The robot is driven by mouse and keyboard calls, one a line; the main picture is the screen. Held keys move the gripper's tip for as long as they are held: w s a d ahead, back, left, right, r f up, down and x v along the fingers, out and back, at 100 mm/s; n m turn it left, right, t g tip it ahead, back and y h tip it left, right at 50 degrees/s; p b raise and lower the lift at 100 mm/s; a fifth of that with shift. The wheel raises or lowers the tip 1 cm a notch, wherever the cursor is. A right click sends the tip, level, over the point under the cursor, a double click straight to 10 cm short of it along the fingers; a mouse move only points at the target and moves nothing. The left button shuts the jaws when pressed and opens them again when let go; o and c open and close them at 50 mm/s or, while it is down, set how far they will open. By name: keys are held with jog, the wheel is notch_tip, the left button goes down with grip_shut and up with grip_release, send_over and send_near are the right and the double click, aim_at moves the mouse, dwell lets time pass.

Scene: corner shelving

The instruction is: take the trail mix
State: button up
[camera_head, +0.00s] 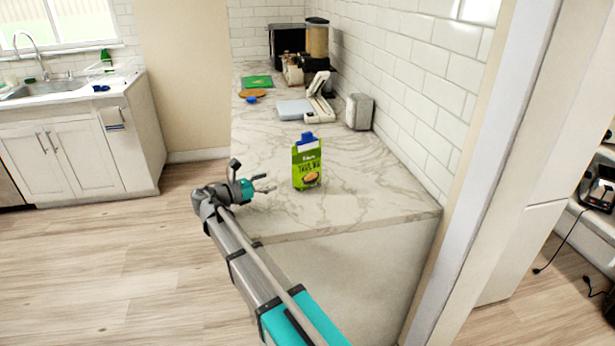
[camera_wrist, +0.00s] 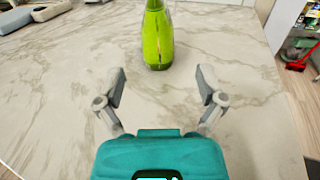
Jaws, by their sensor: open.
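The trail mix (camera_head: 307,166) is a bright green pack with a blue top and a label. It stands upright near the front end of the marble counter. In the wrist view its green side (camera_wrist: 158,42) shows at the top middle, ahead of my fingers, with its top cut off by the frame. My gripper (camera_head: 266,183) is open and empty, just left of the pack. In the wrist view my gripper (camera_wrist: 160,82) has its two fingers spread wide, with bare counter between them. The pack lies beyond the fingertips, apart from them.
The marble counter (camera_head: 350,205) is clear around the pack. Behind it stand a grey speaker-like box (camera_head: 359,111), a white device (camera_head: 318,100) and a green board (camera_head: 257,82). A tiled wall (camera_head: 420,110) borders the counter's right side. A sink (camera_head: 45,88) is far left.

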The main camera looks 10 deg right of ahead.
aim_at(294, 172)
jog(key=x, duration=0.8)
jog(key=shift+x, duration=2.5)
jog(key=shift+w, duration=0.2)
jog(key=shift+r, duration=0.1)
grip_shut()
